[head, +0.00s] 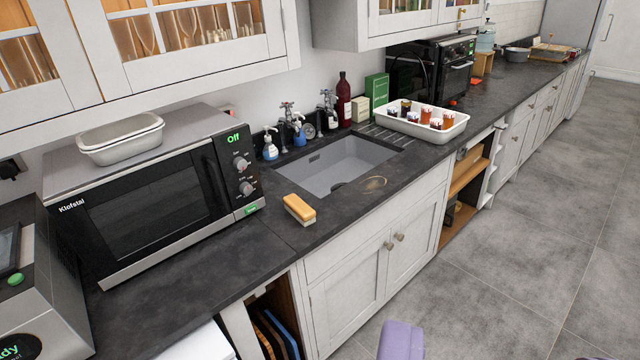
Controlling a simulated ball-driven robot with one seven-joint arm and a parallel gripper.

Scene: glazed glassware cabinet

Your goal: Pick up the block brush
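The block brush (300,209) lies on the dark worktop in front of the sink's near left corner, close to the front edge. It looks like a small oblong block, orange-yellow on top with a paler layer below. It is clear of other things and nothing covers it. I see no gripper fingers in the head view. A rounded purple part shows at the bottom edge, and I cannot tell what it belongs to.
A microwave (158,205) with a white dish (120,138) stands left of the brush. The sink (335,166) is behind it. A white tray (408,126) of jars stands further right. Glazed cabinets (180,35) hang above. The floor (510,240) at right is clear.

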